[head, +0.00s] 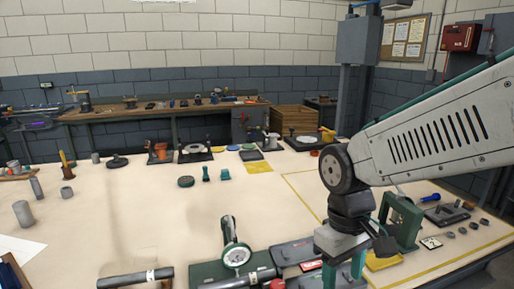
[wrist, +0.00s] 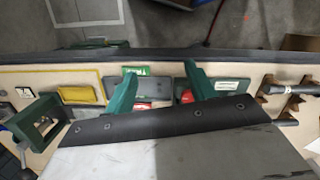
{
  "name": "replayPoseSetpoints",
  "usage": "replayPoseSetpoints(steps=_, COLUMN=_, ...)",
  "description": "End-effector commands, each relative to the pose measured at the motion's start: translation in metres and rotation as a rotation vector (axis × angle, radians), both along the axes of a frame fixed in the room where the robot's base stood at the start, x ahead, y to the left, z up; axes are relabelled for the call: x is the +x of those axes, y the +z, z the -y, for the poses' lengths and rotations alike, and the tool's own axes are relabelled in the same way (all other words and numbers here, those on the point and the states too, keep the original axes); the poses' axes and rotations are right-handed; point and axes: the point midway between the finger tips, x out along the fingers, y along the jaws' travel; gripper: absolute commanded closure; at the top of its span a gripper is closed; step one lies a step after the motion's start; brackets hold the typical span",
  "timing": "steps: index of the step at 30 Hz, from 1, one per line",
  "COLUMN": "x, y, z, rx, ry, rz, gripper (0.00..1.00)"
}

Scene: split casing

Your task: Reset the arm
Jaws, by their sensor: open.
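My gripper (head: 343,274) hangs from my grey arm at the lower right of the head view, over the front edge of the table (head: 140,220). Its green fingers are apart, with nothing between them. In the wrist view my gripper (wrist: 160,85) also shows two spread green fingers, above flat grey and green items on the table. No split casing can be made out with certainty.
A dial gauge (head: 236,254) stands left of my gripper. A green frame-like fixture (head: 401,218) stands close on its right. A dark cylinder (head: 135,278) lies at the front left. The middle of the table is mostly clear. A workbench (head: 160,108) runs along the back wall.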

Motion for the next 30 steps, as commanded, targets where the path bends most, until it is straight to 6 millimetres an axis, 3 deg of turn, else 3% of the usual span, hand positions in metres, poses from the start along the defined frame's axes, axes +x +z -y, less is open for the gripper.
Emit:
replayPoseSetpoints(steps=1, x=-0.012, y=0.011, z=0.016, rx=0.002, ry=-0.064, rz=0.018, gripper=0.45)
replayPoseSetpoints(steps=6, x=-0.056, y=0.036, z=0.059, rx=0.006, ry=-0.263, rz=0.066, gripper=0.45)
replayPoseSetpoints(steps=12, x=-0.093, y=0.053, z=0.091, rx=0.025, ry=-0.421, rz=0.158, gripper=0.45)
replayPoseSetpoints(steps=19, x=-0.104, y=0.067, z=0.107, rx=0.043, ry=-0.497, rz=0.248, gripper=0.45)
replayPoseSetpoints(steps=30, x=-0.103, y=0.068, z=0.108, rx=0.041, ry=-0.504, rz=0.250, gripper=0.45)
